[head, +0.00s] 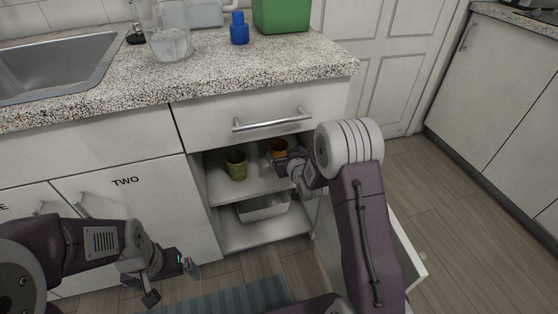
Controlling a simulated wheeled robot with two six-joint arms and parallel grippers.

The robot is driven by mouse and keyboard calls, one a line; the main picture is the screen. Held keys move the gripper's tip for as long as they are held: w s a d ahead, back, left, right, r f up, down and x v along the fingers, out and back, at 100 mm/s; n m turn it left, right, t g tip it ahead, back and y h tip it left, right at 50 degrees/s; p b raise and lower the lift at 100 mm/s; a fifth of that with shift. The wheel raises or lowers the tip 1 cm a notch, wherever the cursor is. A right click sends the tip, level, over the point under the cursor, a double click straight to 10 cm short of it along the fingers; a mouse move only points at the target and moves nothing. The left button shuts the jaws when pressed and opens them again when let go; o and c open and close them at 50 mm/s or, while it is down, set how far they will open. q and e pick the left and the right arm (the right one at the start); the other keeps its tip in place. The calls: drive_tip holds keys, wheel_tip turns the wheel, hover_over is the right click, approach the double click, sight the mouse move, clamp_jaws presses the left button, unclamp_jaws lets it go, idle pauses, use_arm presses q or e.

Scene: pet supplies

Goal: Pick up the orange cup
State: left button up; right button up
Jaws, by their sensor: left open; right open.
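The orange cup (278,147) stands on the upper shelf of the open cabinet, right of a green cup. My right gripper (274,157) is inside the cabinet at the orange cup, with its jaws open. The gripper and wrist hide part of the cup. I cannot tell whether the fingers touch it. My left gripper (173,281) is open and empty, low at the left in front of the closed cabinet door.
The green cup (236,166) stands close by on the same shelf. A white bin (263,208) sits on the shelf below. The open cabinet door (408,250) is at right. A drawer handle (272,120) juts out above. A blue mat (235,298) lies on the floor.

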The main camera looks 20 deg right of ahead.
sight(276, 142)
drive_tip(key=shift+t, duration=0.4)
drive_tip(key=x, duration=0.2)
drive_tip(key=p+x, duration=0.1)
drive_tip(key=x, duration=0.1)
drive_tip(key=shift+w+r, duration=0.15)
drive_tip(key=shift+w, duration=0.45)
drive_tip(key=w+f+b, duration=0.1)
drive_tip(key=w, duration=0.1)
drive_tip(key=w+f+b, duration=0.1)
drive_tip(key=b, duration=0.1)
drive_tip(key=shift+w+f, duration=0.2)
drive_tip(key=shift+w, duration=0.2)
drive_tip(key=shift+w+a, duration=0.1)
drive_tip(key=shift+w, duration=0.2)
drive_tip(key=shift+r, duration=0.2)
drive_tip(key=c, duration=1.5)
